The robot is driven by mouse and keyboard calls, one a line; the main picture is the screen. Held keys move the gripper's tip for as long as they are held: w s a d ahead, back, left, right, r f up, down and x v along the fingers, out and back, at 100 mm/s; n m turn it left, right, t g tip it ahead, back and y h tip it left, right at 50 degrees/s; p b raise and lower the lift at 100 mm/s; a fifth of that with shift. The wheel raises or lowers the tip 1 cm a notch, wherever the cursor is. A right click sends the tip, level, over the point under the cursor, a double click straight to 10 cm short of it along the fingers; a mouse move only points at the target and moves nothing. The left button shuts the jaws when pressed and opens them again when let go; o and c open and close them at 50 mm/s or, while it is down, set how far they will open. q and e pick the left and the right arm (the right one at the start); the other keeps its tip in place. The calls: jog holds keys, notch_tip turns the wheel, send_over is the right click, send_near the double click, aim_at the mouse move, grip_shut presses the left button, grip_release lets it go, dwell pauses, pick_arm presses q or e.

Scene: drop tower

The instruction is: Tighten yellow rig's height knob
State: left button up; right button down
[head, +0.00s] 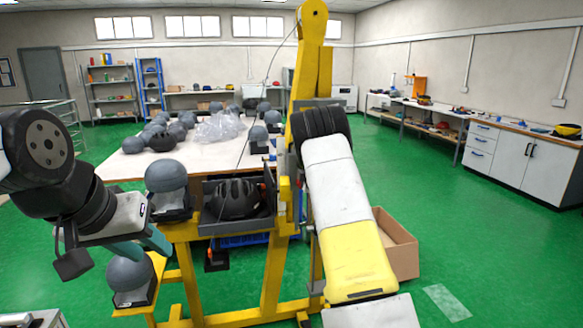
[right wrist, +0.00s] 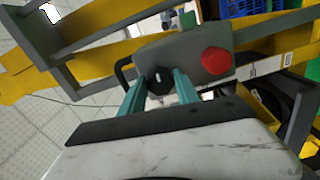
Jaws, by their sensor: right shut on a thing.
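The yellow rig (head: 305,60) stands upright in the middle of the head view. In the right wrist view, a black knob (right wrist: 160,85) sits on a grey housing on the rig, left of a round red button (right wrist: 216,61). My right gripper (right wrist: 158,88) is shut on this knob, with one teal finger on each side. The knob's far side is hidden. In the head view my right arm hides the right gripper and the knob. My left gripper (head: 145,245) is at the left, with its teal fingers apart and empty, close to grey headforms.
A grey headform (head: 166,175) stands on the rig's left side, and another (head: 130,272) sits lower. A black helmet (head: 234,198) lies in a tray on the rig. Behind is a table (head: 120,168) with several headforms.

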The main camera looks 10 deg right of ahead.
jog(key=shift+n, duration=0.6)
jog(key=shift+r, duration=0.1)
jog(key=c, duration=0.9)
grip_release()
jog(key=shift+s+d, duration=0.1)
jog(key=shift+s, duration=3.8)
